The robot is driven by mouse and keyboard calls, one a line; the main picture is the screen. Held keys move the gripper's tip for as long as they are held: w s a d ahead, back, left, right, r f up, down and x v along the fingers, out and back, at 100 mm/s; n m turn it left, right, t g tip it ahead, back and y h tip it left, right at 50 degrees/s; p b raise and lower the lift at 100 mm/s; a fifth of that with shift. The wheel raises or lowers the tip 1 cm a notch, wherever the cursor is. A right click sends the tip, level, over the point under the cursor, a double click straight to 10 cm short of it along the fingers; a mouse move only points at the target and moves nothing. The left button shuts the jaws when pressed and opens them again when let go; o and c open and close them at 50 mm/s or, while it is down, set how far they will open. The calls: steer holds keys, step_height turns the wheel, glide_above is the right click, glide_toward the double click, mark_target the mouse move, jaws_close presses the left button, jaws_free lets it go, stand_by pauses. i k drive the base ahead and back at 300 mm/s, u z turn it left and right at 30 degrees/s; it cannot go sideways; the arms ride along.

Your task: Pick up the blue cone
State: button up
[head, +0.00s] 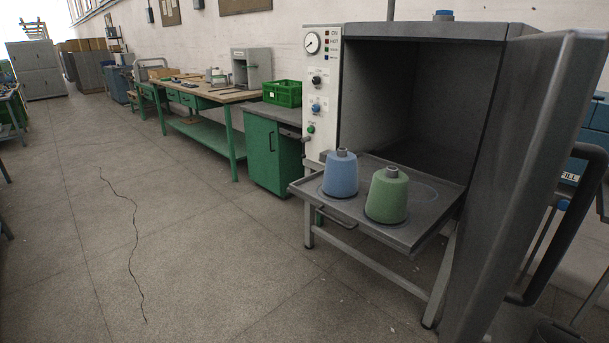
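The blue cone (341,176) stands upright on the left part of a grey pulled-out tray (434,222) in front of an open cabinet. Its grey core tip shows at the top. A green cone (387,196) stands upright to its right and a little nearer to me. My gripper is not in view.
The open grey cabinet (425,90) has a control panel (321,85) on its left and an open door (530,180) at the right. A green cupboard (270,155) and a workbench (205,95) line the wall. The floor at left is clear apart from a crack.

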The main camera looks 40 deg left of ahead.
mark_target(340, 180)
steer(key=u, duration=2.05)
steer(key=i, duration=3.9)
steer(key=z, duration=2.4)
